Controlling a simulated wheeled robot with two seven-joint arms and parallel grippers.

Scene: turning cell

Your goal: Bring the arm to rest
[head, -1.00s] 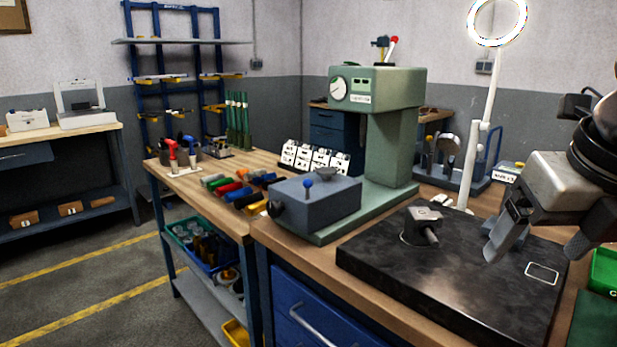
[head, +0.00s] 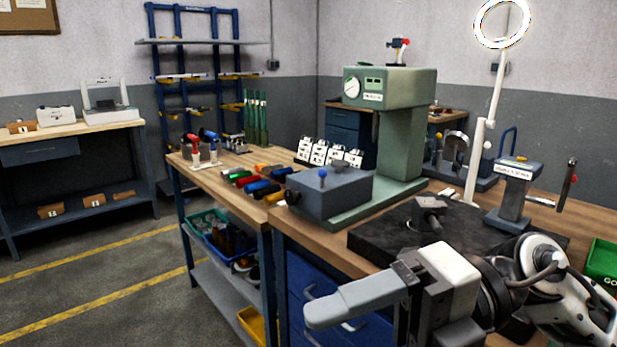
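My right arm comes in from the lower right, and its gripper (head: 325,314) is in front of the workbench, near the blue drawers. It points left in the picture. One long grey finger shows side-on, and I cannot tell how far it is from the other finger. I see no object in the gripper. The arm covers much of the black surface plate (head: 372,243) on the bench. A small dark metal fixture (head: 430,214) stands on that plate behind the gripper. My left gripper is not in view.
A green press-like machine (head: 395,150) and a grey-blue box with a blue knob (head: 330,194) stand behind the gripper. A grey stand (head: 515,190), ring-lamp post (head: 482,150) and green bin (head: 604,265) are at right. Coloured handles lie on the left bench. The floor at left is clear.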

